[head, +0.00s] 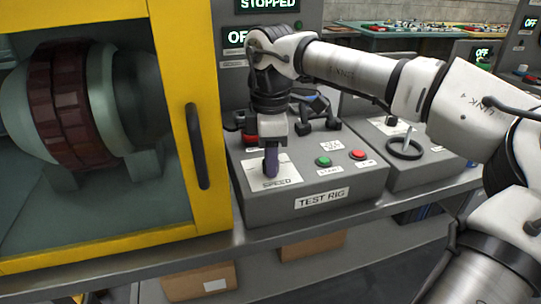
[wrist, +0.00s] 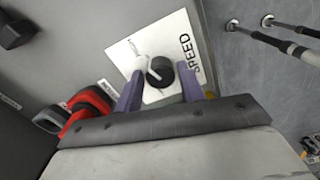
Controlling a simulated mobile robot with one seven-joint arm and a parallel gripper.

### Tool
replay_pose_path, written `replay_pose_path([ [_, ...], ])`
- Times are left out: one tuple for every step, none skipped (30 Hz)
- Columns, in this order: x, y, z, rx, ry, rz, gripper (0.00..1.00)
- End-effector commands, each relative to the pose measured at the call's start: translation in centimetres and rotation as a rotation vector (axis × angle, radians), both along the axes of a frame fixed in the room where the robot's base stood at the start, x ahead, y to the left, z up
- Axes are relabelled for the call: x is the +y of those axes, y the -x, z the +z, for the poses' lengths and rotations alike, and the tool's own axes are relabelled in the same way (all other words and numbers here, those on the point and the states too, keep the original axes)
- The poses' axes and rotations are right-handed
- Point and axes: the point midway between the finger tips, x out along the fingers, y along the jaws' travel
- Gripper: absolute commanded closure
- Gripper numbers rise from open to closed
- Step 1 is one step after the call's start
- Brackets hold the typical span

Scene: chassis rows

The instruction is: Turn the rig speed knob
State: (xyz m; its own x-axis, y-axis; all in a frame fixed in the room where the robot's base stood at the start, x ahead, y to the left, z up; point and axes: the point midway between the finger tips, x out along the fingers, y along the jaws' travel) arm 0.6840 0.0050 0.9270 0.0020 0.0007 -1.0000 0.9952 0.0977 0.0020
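The speed knob (wrist: 158,73) is a small black round knob with a light pointer, on a white plate (wrist: 120,47) marked SPEED. In the wrist view it sits between the two purple fingers of my gripper (wrist: 161,72), with a small gap on each side. The gripper is open and not closed on it. In the head view my gripper (head: 271,162) points down over the SPEED plate (head: 288,172) on the grey TEST RIG console (head: 250,201), and its fingers hide the knob. I cannot tell how high the fingertips are above the plate.
A green START button (head: 323,161) and a red button (head: 358,155) are right of the plate. A red and black part (wrist: 88,107) is close to the gripper. A yellow-framed guard (head: 207,190) stands left. A display above reads STOPPED (head: 268,4).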

Motion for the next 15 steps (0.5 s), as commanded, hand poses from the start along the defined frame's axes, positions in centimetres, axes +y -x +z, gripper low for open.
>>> replay_pose_path([
  [0.0,0.0,0.0,0.0,0.0,0.001,0.54],
  [0.0,0.0,0.0,0.0,0.0,0.001,0.5],
  [0.0,0.0,0.0,0.001,0.0,0.001,0.48],
  [0.0,0.0,0.0,0.001,0.0,0.001,0.48],
  [0.0,0.0,0.0,0.001,0.0,0.001,0.48],
  [0.0,0.0,0.0,0.001,0.0,0.002,0.48],
  [0.0,0.0,0.0,0.001,0.0,0.002,0.48],
  [0.0,0.0,0.0,0.001,0.0,0.002,0.48],
  [0.0,0.0,0.0,0.002,0.0,0.002,0.48],
  [0.0,0.0,0.0,0.002,0.0,0.002,0.48],
  [0.0,0.0,0.0,0.002,0.0,0.002,0.48],
  [0.0,0.0,0.2,0.001,0.0,0.002,0.48],
  [0.0,0.0,0.4,0.001,0.001,0.002,0.48],
  [0.0,0.0,0.6,0.001,0.001,0.002,0.48],
  [0.0,0.0,1.1,0.0,0.0,0.002,0.48],
])
